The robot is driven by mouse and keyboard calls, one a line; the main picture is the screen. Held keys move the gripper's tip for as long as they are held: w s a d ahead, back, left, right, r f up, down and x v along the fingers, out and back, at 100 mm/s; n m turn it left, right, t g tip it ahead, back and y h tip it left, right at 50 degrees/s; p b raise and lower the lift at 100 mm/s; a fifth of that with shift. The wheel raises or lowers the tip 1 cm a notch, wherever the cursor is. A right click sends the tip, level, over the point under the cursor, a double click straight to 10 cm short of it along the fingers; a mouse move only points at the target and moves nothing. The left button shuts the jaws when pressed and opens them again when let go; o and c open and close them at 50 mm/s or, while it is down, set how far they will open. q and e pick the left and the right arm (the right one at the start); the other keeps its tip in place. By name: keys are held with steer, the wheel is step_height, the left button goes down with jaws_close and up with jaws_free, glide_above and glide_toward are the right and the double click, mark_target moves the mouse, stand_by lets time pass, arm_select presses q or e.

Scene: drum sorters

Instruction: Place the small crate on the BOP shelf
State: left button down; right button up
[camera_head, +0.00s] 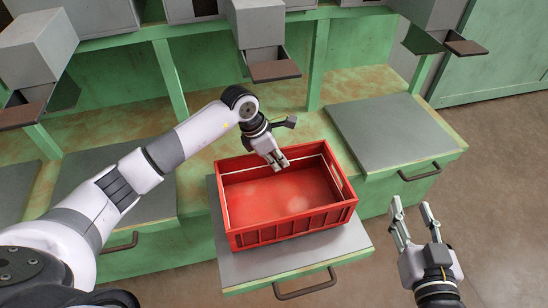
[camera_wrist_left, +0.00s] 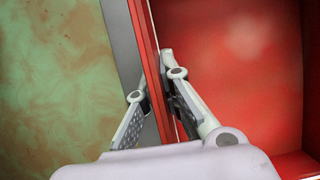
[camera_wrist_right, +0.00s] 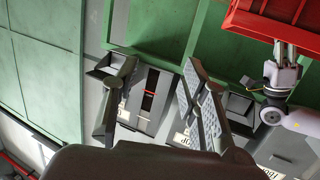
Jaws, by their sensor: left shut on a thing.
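The red crate (camera_head: 290,228) is open-topped and looks empty. It is level, over a grey pull-out shelf (camera_head: 240,268) at the front of the green bench; I cannot tell whether it rests on it. My left gripper (camera_head: 279,163) is shut on the crate's far wall. In the left wrist view its fingers (camera_wrist_left: 155,90) straddle the red wall (camera_wrist_left: 148,50). My right gripper (camera_head: 412,207) is open and empty, right of the crate. The right wrist view shows its spread fingers (camera_wrist_right: 158,80) and part of the crate (camera_wrist_right: 275,22).
Another grey shelf (camera_head: 392,132) with a handle is at right, and one (camera_head: 120,190) is at left behind my left arm. Grey chutes (camera_head: 262,40) hang above the bench, with green uprights (camera_head: 318,65) between bays. Open floor (camera_head: 500,190) lies at right.

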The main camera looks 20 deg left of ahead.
arm_select(q)
steer(key=shift+d+f, duration=0.1)
steer(key=shift+f, duration=0.25)
steer(key=shift+r, duration=0.1)
arm_select(e)
steer(key=shift+w+a+r+t, duration=0.2)
steer(key=shift+a+r+t, duration=0.2)
steer(key=shift+r, duration=0.3)
steer(key=shift+r, duration=0.1)
arm_select(q)
steer(key=c, duration=1.8)
jaws_free()
